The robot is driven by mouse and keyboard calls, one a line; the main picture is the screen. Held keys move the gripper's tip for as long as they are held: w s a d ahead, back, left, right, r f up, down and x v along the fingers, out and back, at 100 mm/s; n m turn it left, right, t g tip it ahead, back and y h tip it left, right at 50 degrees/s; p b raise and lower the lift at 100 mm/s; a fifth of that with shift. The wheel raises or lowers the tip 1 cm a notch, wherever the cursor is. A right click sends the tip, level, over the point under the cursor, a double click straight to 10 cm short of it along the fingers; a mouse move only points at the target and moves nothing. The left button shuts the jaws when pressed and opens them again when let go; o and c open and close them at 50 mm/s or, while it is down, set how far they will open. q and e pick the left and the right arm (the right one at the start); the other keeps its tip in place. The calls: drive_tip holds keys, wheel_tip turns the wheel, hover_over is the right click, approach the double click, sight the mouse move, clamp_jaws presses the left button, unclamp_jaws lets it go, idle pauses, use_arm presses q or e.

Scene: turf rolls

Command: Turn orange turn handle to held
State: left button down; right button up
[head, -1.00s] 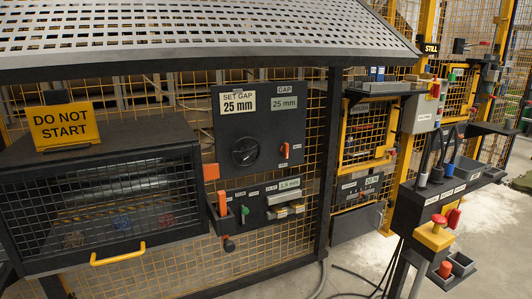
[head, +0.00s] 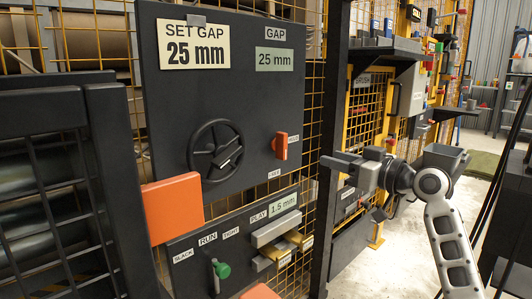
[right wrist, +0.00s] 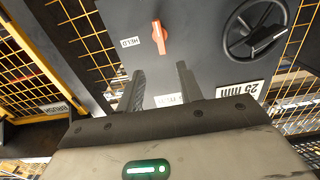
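The orange turn handle (head: 281,146) is on the dark panel (head: 225,95), right of the black handwheel (head: 215,150), and stands about upright. One small label is at its right and another is below it. In the right wrist view the handle (right wrist: 159,37) is ahead of my fingertips, with an upside-down label reading HELD (right wrist: 130,41) beside it. My right gripper (head: 335,161) is right of the handle in the head view. In the right wrist view its two fingers (right wrist: 160,80) are apart with nothing gripped. My left gripper is not in view.
An orange plate (head: 172,208) juts out at the panel's lower left. Below is a lower panel with a green knob (head: 221,270) and a grey bar handle (head: 274,231). A dark post (head: 332,110) stands beside my right gripper. A black mesh guard (head: 50,190) fills the left.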

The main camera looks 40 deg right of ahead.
sight(286, 145)
drive_tip(key=w, duration=0.5)
drive_tip(key=w+a, duration=0.1)
drive_tip(key=w, duration=0.9)
drive_tip(key=shift+w+a+r+b, duration=0.1)
drive_tip(key=shift+w+a+b, duration=0.1)
drive_tip(key=shift+b, duration=0.1)
clamp_jaws()
